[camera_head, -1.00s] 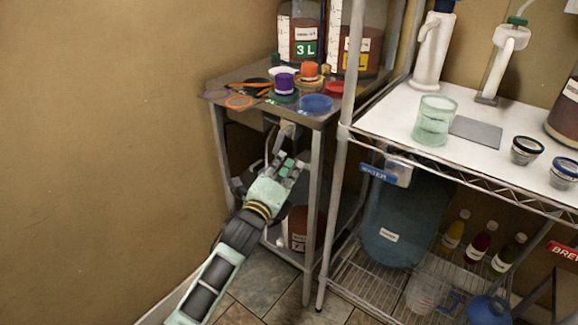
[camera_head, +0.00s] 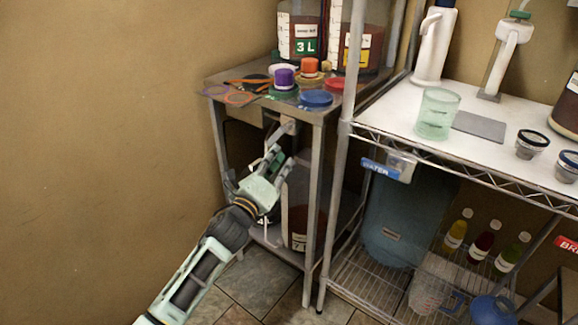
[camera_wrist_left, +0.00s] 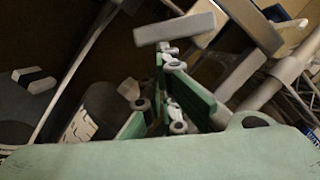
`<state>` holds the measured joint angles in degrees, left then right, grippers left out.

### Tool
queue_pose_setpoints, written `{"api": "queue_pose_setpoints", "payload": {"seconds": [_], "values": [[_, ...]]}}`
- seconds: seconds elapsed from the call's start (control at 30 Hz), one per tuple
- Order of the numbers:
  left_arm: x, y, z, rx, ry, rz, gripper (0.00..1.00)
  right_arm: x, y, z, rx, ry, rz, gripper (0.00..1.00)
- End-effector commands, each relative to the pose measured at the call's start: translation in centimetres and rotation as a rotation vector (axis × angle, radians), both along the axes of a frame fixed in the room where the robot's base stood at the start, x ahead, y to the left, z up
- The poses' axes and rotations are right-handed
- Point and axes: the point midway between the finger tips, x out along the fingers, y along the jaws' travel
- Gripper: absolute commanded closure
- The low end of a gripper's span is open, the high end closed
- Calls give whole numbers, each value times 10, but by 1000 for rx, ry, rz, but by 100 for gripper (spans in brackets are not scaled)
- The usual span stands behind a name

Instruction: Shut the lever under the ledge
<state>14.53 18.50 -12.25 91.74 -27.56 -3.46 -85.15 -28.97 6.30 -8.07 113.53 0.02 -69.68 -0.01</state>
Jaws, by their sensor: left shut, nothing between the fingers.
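The small steel table's ledge (camera_head: 262,104) holds lids and rings. Under its front edge is a light grey lever (camera_head: 288,126), seen small. In the left wrist view a pale grey bar (camera_wrist_left: 175,28), which looks like the lever's handle, lies just beyond the fingertips. My left gripper (camera_head: 274,154) is shut and empty, below and slightly left of the lever. Its green-padded fingers (camera_wrist_left: 166,58) also show in the left wrist view. I cannot tell whether the fingertips touch the bar. My right gripper is not in view.
The table's legs (camera_head: 312,200) frame the space around my gripper. A wire rack (camera_head: 465,172) with a blue WATER tag (camera_head: 380,170) is to the right. The wall is close on the left.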

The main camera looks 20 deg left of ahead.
Motion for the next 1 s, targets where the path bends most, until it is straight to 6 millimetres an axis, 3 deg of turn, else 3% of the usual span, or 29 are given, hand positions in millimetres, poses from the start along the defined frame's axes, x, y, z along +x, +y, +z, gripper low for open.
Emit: {"api": "queue_pose_setpoints", "payload": {"seconds": [0.17, 0.43, 0.73, 0.87, 1.0], "values": [[5, 14, -3, 159, -58, 1, 100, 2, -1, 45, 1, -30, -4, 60], [11, 29, 2, 362, -133, 1, 100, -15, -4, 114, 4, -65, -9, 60], [15, 43, 9, 557, -204, 1, 100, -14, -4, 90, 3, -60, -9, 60], [17, 48, 13, 634, -231, 1, 100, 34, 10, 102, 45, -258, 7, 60], [17, 47, 15, 628, -229, 0, 100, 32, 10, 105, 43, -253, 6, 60]]}}
